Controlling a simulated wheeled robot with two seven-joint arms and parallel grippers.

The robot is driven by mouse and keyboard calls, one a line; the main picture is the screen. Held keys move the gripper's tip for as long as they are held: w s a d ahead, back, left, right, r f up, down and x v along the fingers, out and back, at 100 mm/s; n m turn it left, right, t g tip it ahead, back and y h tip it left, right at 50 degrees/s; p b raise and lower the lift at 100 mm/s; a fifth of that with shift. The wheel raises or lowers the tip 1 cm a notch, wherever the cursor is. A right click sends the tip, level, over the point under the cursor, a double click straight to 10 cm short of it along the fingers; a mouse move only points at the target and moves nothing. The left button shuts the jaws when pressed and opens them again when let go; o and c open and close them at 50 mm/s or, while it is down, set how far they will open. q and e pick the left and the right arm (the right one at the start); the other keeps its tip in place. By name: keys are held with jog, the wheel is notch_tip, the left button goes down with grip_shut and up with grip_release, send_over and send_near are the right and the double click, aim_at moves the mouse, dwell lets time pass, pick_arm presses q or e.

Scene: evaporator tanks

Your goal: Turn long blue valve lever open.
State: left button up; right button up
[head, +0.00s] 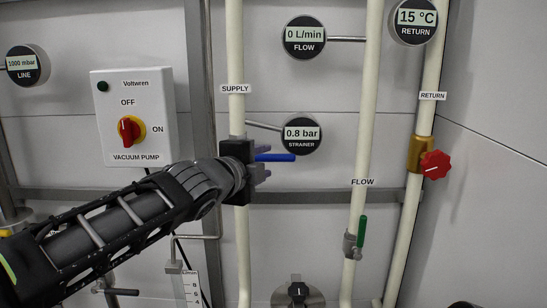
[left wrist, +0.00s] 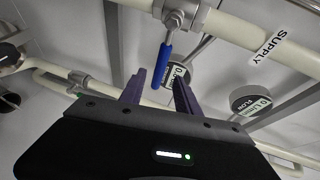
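The long blue valve lever (head: 275,157) sticks out to the right, about level, from the white supply pipe (head: 235,60). It also shows in the left wrist view (left wrist: 163,66), hanging from its metal valve stem. My left gripper (head: 263,163) is at the supply pipe in the head view, its body hiding the valve. Its two dark purple fingers (left wrist: 160,79) are apart. The lever's free end lies between them in the left wrist view, with gaps on both sides, so the fingers do not appear to clamp it. My right gripper is out of view.
The flow gauge (head: 304,36) reads 0 L/min and the strainer gauge (head: 301,135) 0.8 bar, close behind the lever. A green lever (head: 362,232) and a red valve knob (head: 435,164) are to the right. The vacuum pump box (head: 135,115) is left.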

aim_at(272, 159)
pick_arm(q)
jog(key=p+x, duration=0.1)
jog(key=x, duration=0.5)
jog(key=shift+w+d+f+p, duration=0.1)
jog(key=shift+w+f+p, duration=0.1)
jog(key=shift+p, duration=0.15)
grip_shut()
dwell(1.1)
